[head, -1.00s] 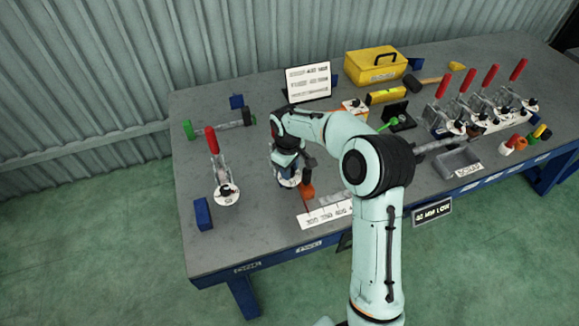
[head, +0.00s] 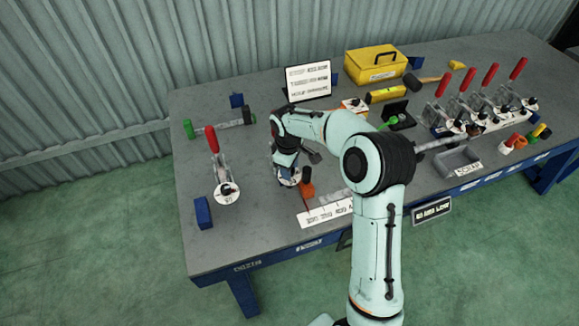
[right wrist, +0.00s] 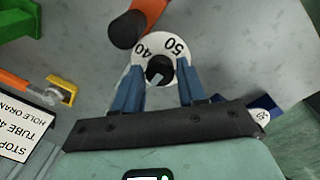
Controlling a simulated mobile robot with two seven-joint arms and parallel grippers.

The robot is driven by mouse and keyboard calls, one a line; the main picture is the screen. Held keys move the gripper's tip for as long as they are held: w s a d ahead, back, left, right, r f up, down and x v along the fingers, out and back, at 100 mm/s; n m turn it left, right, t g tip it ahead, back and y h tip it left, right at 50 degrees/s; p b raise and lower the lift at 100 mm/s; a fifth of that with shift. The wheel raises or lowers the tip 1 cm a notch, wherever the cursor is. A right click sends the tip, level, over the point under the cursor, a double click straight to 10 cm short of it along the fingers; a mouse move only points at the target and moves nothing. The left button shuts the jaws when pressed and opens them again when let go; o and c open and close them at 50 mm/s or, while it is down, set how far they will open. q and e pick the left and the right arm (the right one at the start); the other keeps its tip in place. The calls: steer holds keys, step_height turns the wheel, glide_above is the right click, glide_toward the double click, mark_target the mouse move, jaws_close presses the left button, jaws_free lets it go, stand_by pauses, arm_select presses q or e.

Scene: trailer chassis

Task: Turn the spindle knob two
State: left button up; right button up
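A black spindle knob (right wrist: 158,70) sits in the middle of a white round dial (right wrist: 158,42) marked 40 and 50 in the right wrist view. My right gripper (right wrist: 159,66) points down over it, with one blue finger on each side of the knob. The fingers stand apart, and narrow gaps seem to show beside the knob; contact is not clear. In the head view my right gripper (head: 286,172) is low over the table, and my arm hides most of the dial. My left gripper is not in view.
An orange handle (right wrist: 150,15) with a dark end lies close to the dial. A red-handled clamp (head: 213,150) stands to the left, beside a blue block (head: 203,213). A sign (head: 308,81) and yellow toolbox (head: 376,67) stand behind; several red-handled clamps stand at right.

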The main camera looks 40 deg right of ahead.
steer(key=shift+r, duration=0.15)
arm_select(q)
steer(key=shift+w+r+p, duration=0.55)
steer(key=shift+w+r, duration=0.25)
arm_select(e)
step_height(320, 180, up, 13)
steer(key=a, duration=0.1)
steer(key=shift+s, duration=0.2)
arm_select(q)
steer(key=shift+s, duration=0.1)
